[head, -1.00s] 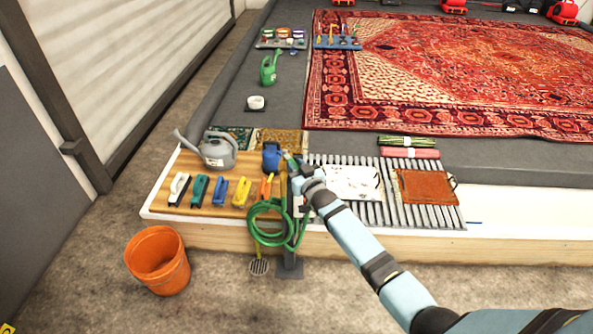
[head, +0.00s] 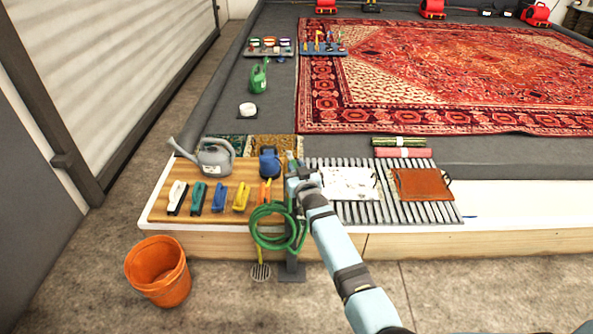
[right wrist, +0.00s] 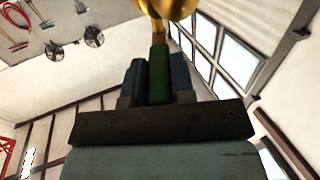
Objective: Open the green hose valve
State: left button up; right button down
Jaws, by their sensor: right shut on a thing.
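The green hose valve handle (right wrist: 158,75) shows in the right wrist view as a green bar between the two fingers of my right gripper (right wrist: 159,85). The brass valve body (right wrist: 172,6) is just beyond it at the top edge. In the head view my right gripper (head: 291,160) is at the top of the hose post, and my wrist largely hides the valve. The right gripper is shut on the green handle. The coiled green hose (head: 258,239) hangs on the dark post (head: 291,262) below. My left gripper is out of view.
Behind and left of the post are a blue jug (head: 269,163), a grey watering can (head: 214,158) and several brushes (head: 219,196) on a wooden board. Slatted racks (head: 389,211) lie to the right. An orange bucket (head: 158,270) stands on the floor.

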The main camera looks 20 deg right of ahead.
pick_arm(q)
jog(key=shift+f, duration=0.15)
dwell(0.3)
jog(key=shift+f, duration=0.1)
pick_arm(e)
jog(key=c, duration=1)
grip_release()
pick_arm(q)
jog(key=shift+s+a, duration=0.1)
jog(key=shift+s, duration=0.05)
pick_arm(e)
jog(key=shift+o, duration=0.2)
jog(key=shift+s, duration=0.15)
